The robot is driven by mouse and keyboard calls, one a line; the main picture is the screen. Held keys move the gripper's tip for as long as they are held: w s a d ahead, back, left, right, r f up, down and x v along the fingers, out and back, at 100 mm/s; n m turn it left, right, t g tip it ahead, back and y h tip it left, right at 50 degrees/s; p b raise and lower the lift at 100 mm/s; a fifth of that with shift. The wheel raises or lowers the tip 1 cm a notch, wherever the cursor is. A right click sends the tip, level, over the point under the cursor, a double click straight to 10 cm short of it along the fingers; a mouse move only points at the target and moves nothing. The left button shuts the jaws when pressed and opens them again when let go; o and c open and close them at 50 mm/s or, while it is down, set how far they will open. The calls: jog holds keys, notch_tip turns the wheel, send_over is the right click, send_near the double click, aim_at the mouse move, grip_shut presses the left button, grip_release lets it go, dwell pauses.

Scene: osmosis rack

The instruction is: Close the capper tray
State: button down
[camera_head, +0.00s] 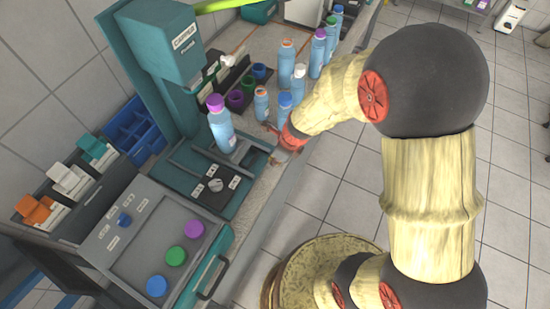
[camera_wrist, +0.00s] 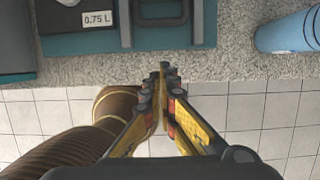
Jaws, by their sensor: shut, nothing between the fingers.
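The teal capper (camera_head: 170,42) stands at the upper left, its head labelled. Its low tray (camera_head: 238,158) reaches out toward the counter's front edge. A blue bottle with a purple cap (camera_head: 221,130) stands upright at the tray. My gripper (camera_head: 278,156) is just off the tray's front, over the counter edge. In the wrist view, my gripper (camera_wrist: 163,72) is shut and empty, with its fingertips together. The tray's dark handle (camera_wrist: 160,18) lies just ahead of the tips, with a small visible gap between them.
A dark plate with labels (camera_head: 209,194) lies beside the tray. Several bottles (camera_head: 300,80) stand along the counter, and one blue bottle (camera_wrist: 290,32) is right of my gripper. A cap panel (camera_head: 160,245) is at lower left. The floor (camera_head: 330,185) beyond the counter edge is clear.

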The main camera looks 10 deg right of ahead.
aim_at(241, 154)
jog(key=b+x, duration=0.2)
jog(key=x, duration=0.3)
jog(key=shift+f, duration=0.3)
jog(key=shift+w+a, duration=1)
jog(key=shift+a, duration=0.25)
jog(key=shift+w+a, duration=0.2)
jog(key=shift+a, duration=0.1)
jog(key=w+a+p, duration=0.1)
jog(key=a+p, duration=0.1)
jog(key=w+a+p, duration=0.1)
jog(key=w, duration=0.1)
jog(key=w+a+p, duration=0.1)
jog(key=a+p, duration=0.1)
jog(key=shift+w+a+r+p, duration=0.15)
jog(key=shift+w+a+p, duration=0.1)
jog(key=shift+a+p, duration=0.1)
jog(key=shift+w+a+p, duration=0.35)
jog(key=shift+w+a, duration=0.1)
jog(key=shift+a, duration=0.1)
jog(key=shift+f, duration=0.2)
jog(key=shift+d, duration=0.1)
